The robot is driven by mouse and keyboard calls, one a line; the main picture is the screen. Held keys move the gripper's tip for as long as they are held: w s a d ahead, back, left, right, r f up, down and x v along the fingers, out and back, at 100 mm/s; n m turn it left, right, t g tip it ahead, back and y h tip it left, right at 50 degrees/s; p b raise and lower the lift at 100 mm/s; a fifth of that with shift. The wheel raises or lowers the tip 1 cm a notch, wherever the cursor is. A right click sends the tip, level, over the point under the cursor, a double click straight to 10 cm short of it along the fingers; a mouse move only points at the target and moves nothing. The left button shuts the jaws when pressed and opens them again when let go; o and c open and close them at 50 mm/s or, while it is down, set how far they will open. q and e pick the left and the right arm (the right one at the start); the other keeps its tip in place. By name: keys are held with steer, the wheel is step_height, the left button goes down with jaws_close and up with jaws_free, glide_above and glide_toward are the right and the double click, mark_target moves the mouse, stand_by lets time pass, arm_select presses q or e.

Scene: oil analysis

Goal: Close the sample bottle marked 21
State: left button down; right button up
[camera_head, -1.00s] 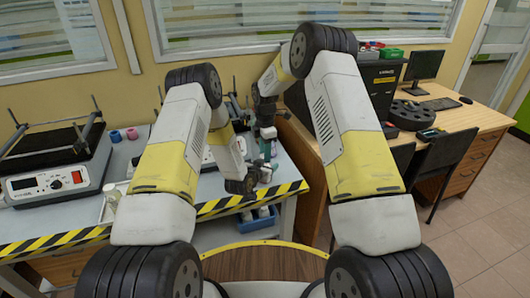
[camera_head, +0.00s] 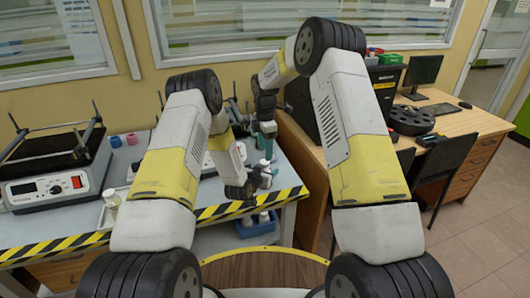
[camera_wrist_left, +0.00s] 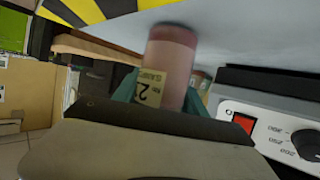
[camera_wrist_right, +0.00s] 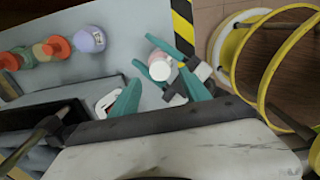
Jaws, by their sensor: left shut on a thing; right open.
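My left gripper (camera_wrist_left: 160,95) is shut on a pinkish bottle (camera_wrist_left: 172,62) with a pale label (camera_wrist_left: 150,88). The label shows a "2"; the rest of the number is not readable. In the right wrist view the bottle (camera_wrist_right: 158,60) shows a round white end facing the camera; I cannot tell whether it is a cap. My right gripper (camera_wrist_right: 160,88) is open, its teal fingers either side of the line to the bottle, with nothing clearly between them. In the head view the right gripper (camera_head: 267,145) is above the held bottle, near the bench's front edge.
The bench has a striped front edge (camera_head: 55,246). The right wrist view shows a lavender container (camera_wrist_right: 90,40) and red-orange topped containers (camera_wrist_right: 57,46). A blue bin (camera_head: 257,226) sits below.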

mark_target(265, 162)
steer(key=shift+c, duration=0.4)
steer(key=n, duration=0.1)
steer(key=r+n, duration=0.1)
steer(key=n, duration=0.2)
steer(key=shift+r, duration=0.3)
steer(key=n, duration=0.1)
steer(key=r+n, duration=0.1)
steer(key=n, duration=0.2)
steer(key=shift+r, duration=0.3)
steer(key=shift+f, duration=4.05)
